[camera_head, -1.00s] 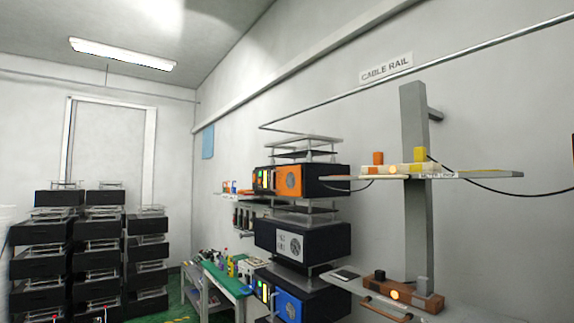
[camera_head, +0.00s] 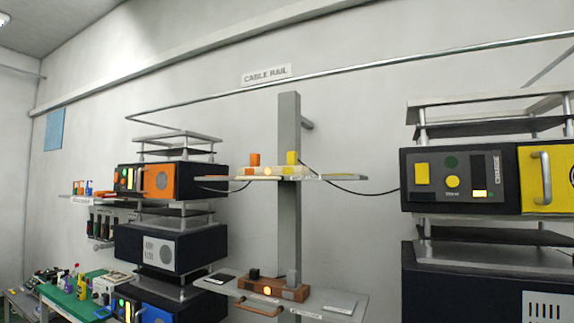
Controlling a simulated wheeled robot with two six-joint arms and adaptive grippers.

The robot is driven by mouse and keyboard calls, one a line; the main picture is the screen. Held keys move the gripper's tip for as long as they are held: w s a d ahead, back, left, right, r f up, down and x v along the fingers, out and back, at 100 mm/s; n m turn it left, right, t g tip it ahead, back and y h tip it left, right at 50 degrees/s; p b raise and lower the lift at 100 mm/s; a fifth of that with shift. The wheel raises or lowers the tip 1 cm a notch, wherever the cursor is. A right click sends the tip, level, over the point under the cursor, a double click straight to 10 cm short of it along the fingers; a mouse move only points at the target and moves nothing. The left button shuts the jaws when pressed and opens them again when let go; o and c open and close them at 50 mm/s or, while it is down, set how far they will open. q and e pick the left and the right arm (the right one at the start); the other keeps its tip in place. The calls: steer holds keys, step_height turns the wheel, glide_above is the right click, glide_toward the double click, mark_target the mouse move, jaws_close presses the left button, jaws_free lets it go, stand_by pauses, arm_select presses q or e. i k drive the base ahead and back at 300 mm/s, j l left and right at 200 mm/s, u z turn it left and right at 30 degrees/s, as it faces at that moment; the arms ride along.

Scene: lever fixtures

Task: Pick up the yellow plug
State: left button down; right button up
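A small yellow block (camera_head: 292,158), which looks like the yellow plug, stands upright on the right part of a pale base on the upper shelf (camera_head: 330,178) of the grey post. A black cable runs from near it to the right, toward a black and yellow unit. An orange block (camera_head: 255,160) stands on the left part of the same base, with a lit orange lamp between them. Neither of my grippers shows in the view.
A black unit with a yellow panel (camera_head: 535,180) stands on the right. A black and orange unit (camera_head: 170,181) stands left of the post (camera_head: 289,130). A lower shelf (camera_head: 340,304) holds a brown base (camera_head: 272,288). A green-topped bench (camera_head: 75,302) is at lower left.

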mark_target(292, 158)
steer(key=i+j+z, duration=0.1)
steer(key=z, duration=0.35)
steer(key=j+z, duration=0.3)
steer(key=z, duration=0.15)
steer(key=i+j+z, duration=0.2)
steer(key=j+z, duration=0.15)
steer(key=j, duration=1.25)
steer(key=j+z, duration=0.3)
steer(key=j, duration=1.35)
